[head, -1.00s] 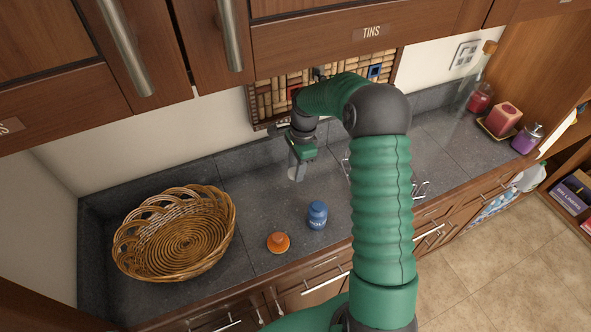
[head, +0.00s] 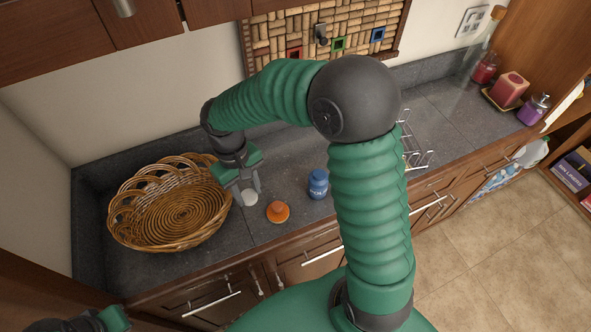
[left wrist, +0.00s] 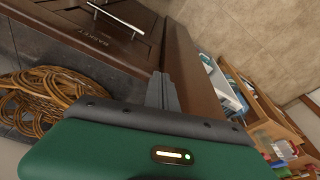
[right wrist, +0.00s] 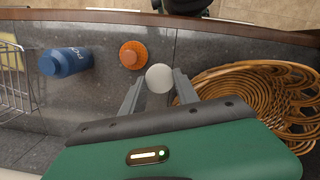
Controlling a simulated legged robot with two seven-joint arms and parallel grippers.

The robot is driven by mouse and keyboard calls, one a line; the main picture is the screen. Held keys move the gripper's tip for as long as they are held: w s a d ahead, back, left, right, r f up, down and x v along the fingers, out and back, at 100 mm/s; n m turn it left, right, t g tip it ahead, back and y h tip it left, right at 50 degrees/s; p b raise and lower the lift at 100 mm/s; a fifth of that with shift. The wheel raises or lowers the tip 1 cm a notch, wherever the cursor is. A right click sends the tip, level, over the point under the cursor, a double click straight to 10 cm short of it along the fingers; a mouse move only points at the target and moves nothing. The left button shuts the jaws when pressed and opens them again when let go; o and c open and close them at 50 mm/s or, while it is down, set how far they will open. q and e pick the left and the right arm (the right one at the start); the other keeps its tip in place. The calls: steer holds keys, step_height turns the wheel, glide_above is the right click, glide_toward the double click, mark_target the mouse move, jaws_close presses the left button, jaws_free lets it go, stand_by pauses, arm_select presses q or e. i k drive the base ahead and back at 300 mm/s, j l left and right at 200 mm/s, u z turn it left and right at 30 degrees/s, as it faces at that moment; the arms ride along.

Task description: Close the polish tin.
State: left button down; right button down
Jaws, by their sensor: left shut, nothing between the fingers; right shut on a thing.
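My right gripper (head: 249,197) is shut on a small white round piece (right wrist: 159,78), left of the orange piece and beside the basket. I cannot tell whether the white piece touches the counter. My left gripper (left wrist: 162,92) is shut and empty, away from the tin, in front of the drawers.
A wicker basket (head: 135,235) stands at the left of the counter, close to my right gripper. A wire rack (head: 415,150) is behind my right arm. A red candle (head: 509,90) and a purple bottle (head: 534,109) stand at the far right. Cabinets hang above.

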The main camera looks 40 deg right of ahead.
mark_target(318, 180)
steer(key=k+l+u, duration=0.15)
steer(key=k+l, duration=0.2)
steer(key=l, duration=0.3)
steer(key=k+l+u, duration=0.15)
steer(key=k+l, duration=0.2)
steer(key=l, duration=0.3)
steer(key=k+l+u, duration=0.15)
steer(key=k+l, duration=0.25)
steer(key=l, duration=0.2)
steer(key=k+l+u, duration=0.15)
steer(key=k+l, duration=0.25)
steer(key=i+l, duration=0.45)
